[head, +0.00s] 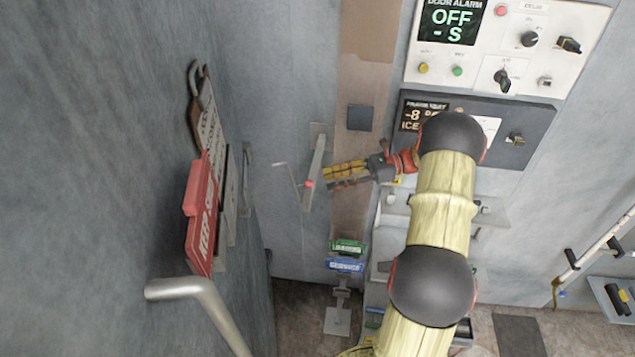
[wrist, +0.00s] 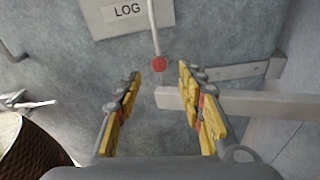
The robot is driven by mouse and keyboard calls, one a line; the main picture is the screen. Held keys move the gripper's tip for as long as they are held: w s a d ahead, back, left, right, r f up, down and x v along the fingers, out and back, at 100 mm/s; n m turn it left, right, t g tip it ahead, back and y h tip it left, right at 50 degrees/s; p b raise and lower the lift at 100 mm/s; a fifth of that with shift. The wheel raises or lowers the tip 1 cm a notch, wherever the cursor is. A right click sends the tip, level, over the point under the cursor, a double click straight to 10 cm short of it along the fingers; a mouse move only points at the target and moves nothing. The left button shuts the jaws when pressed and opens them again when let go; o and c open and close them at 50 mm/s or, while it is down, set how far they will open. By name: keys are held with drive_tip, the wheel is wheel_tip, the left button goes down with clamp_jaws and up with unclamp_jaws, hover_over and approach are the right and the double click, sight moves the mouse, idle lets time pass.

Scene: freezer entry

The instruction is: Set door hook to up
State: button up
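A thin pale rod with a red knob, which looks like the door hook (head: 294,178), is on the grey wall left of my gripper (head: 326,175). In the wrist view the rod (wrist: 154,30) comes down from the top and ends in the red knob (wrist: 160,64). My gripper (wrist: 160,80) is open, its yellow-padded fingers apart on either side below the knob. I see no contact with it. A light grey bar (wrist: 240,104) passes behind the right finger, its end between the fingers; it also shows in the head view (head: 315,170).
A red sign (head: 201,215) and a clipboard hang on the wall or door at left, above a metal handle (head: 190,288). Control panels (head: 480,70) are at upper right. Green (head: 347,247) and blue (head: 345,265) labels sit below my gripper. A LOG plate (wrist: 112,18) is near the rod.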

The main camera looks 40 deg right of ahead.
drive_tip(key=shift+v, duration=1.45)
